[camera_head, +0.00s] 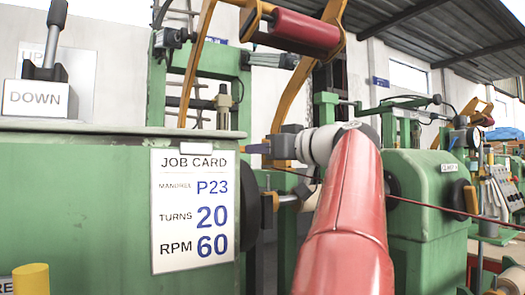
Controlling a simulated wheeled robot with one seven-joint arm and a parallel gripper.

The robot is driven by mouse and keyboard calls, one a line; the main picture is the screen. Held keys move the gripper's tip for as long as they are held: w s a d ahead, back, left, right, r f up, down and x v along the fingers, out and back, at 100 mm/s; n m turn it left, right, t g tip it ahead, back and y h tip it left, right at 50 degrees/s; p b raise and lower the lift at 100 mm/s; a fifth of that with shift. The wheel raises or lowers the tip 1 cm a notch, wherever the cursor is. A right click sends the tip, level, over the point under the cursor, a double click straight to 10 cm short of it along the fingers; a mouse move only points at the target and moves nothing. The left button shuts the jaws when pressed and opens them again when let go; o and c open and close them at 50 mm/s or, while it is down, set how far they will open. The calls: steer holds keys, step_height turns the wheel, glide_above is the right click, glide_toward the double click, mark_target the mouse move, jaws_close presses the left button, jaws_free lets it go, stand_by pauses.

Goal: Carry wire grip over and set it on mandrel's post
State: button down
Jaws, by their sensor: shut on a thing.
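My gripper (271,147) is at the end of my red arm, in the middle of the view, pointing left. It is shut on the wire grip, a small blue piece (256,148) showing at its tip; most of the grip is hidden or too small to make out. A thin red wire (455,208) runs in from the right behind my arm and shows again left of it, just below the gripper. The mandrel's shaft (288,199) lies below the gripper, largely hidden by my arm. I cannot make out its post.
A green cabinet (80,200) with a job card (193,211) reading P23 fills the left. A lever (55,35) stands on its top. A green machine housing (428,195) is at right. A red roller (305,29) on a yellow frame hangs above my gripper.

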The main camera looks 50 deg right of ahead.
steer(key=shift+f, duration=0.15)
steer(key=shift+f+b, duration=1.15)
steer(key=shift+b, duration=0.2)
steer(key=shift+f+b, duration=0.85)
stand_by(0.3)
steer(key=c, duration=1.1)
jaws_free()
steer(key=s, duration=0.8)
steer(key=shift+d+b, duration=0.15)
steer(key=shift+b, duration=0.15)
